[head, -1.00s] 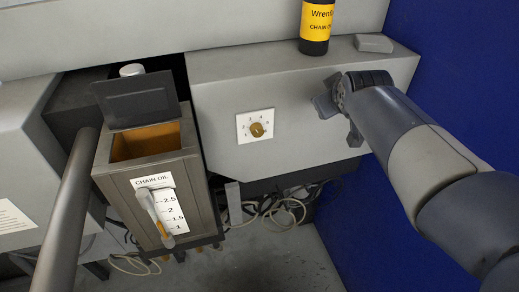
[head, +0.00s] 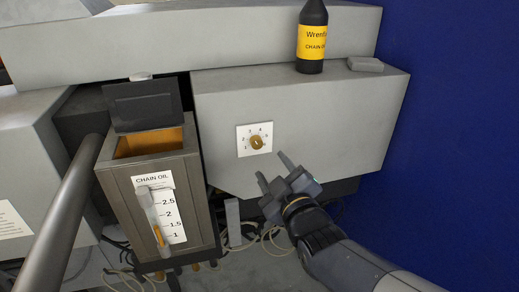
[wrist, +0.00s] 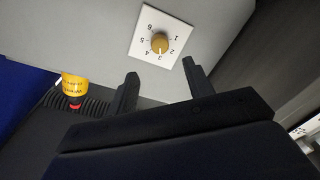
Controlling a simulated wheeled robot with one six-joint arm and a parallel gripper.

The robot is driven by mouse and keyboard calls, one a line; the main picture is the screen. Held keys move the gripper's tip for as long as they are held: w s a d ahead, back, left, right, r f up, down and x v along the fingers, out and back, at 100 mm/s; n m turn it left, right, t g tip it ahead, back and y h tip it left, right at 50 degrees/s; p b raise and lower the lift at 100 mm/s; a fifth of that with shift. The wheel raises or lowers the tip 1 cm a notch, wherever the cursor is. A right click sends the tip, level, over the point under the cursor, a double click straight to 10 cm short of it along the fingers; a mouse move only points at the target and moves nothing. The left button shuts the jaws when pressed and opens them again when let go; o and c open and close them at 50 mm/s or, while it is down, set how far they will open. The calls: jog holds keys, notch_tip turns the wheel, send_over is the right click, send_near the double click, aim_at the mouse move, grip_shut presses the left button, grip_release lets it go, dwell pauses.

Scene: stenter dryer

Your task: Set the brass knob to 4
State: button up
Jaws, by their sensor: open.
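The brass knob (head: 256,142) is a small round knob on a white numbered plate (head: 241,131), on the front of the grey housing. In the wrist view, the knob (wrist: 159,43) shows a pale mark that seems to point near 3, though it is small. My gripper (head: 270,165) is open and empty, just below and to the right of the knob in the head view. In the wrist view, the open fingers of my gripper (wrist: 160,69) show below the knob, apart from it, with the plate in full view above them.
A black bottle with a yellow label (head: 312,40) and a small grey block (head: 365,64) stand on the housing (head: 350,110). The chain oil tank (head: 150,185), lid up, is at left, with a grey pipe (head: 72,205) beside it. Cables hang below. A blue wall (head: 450,120) is at right.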

aim_at(258, 145)
jog(key=p+x, duration=0.1)
jog(key=x, duration=0.8)
jog(key=shift+w+f+p, duration=0.1)
jog(key=shift+p, duration=0.2)
jog(key=c, duration=1)
jog(key=shift+o, duration=0.2)
jog(key=shift+f+b, duration=0.1)
jog(key=shift+b, duration=0.3)
